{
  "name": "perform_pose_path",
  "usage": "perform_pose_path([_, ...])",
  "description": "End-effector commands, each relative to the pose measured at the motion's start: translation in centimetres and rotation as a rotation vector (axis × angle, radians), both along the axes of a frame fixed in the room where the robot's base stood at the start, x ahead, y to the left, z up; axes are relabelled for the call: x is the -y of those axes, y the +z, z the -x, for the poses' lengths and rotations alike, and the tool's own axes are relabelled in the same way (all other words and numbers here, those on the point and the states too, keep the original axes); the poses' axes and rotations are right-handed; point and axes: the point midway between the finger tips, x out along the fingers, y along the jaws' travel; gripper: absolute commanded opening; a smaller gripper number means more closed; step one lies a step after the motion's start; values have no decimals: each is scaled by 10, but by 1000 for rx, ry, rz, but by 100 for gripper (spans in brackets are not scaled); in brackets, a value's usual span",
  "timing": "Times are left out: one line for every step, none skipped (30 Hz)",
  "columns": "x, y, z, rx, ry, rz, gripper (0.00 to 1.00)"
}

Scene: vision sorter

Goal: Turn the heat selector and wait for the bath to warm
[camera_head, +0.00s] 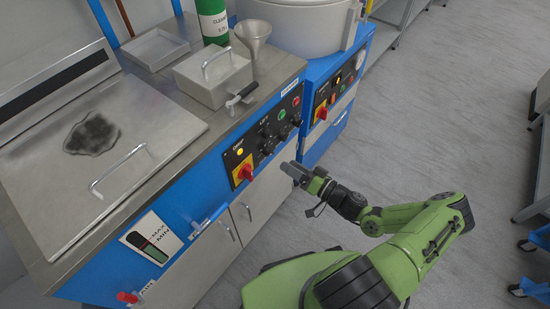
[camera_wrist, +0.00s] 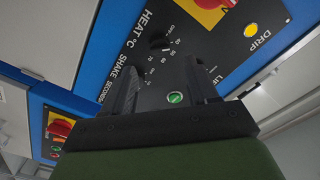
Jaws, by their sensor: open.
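The heat selector (camera_wrist: 160,44) is a small black knob on a dark panel, with "HEAT °C" and numbers printed beside it in the wrist view. Its exact setting is too small to tell. The control panel (camera_head: 254,141) is on the front of the blue and steel bath cabinet in the head view. The bath's steel lid (camera_head: 140,128) is down, with a dark stain on it. My gripper (camera_head: 288,168) is open and empty in front of the panel. In the wrist view my gripper (camera_wrist: 163,72) points at the panel, its fingers apart; the knob shows beyond them.
A red and yellow switch (camera_head: 243,172) and a lit yellow lamp (camera_head: 239,151) are on the panel near the knobs. A second blue machine (camera_head: 330,93) stands at the right. The grey floor (camera_head: 440,110) is clear beyond.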

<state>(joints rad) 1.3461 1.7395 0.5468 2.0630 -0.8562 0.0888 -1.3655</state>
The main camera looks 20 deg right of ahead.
Motion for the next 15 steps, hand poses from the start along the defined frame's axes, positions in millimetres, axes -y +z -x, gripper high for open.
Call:
perform_pose_path([-8, -2, -10, 3, 4, 0, 58])
perform_pose_path([-13, -2, -16, 2, 4, 0, 58])
perform_pose_path([-18, -2, -24, 1, 4, 0, 58])
perform_pose_path([-23, -2, -30, 2, 4, 0, 58])
perform_pose_path([-26, -2, -35, 2, 3, 0, 58])
perform_pose_path([-31, -2, -41, 1, 4, 0, 58])
perform_pose_path([-33, -2, -45, 1, 3, 1, 58])
perform_pose_path([-36, -2, -49, 1, 1, 1, 58])
perform_pose_path([-38, -2, -52, -1, 2, 0, 58])
perform_pose_path([-40, -1, -54, 0, 1, 0, 58])
perform_pose_path([-41, -1, -56, 0, 1, 0, 58])
perform_pose_path([-42, -1, -58, -1, 1, 0, 58])
perform_pose_path([-42, -1, -58, -2, 1, 1, 58])
perform_pose_path([-43, -1, -59, -2, 1, 1, 58])
perform_pose_path([-43, -1, -59, -2, 1, 1, 58])
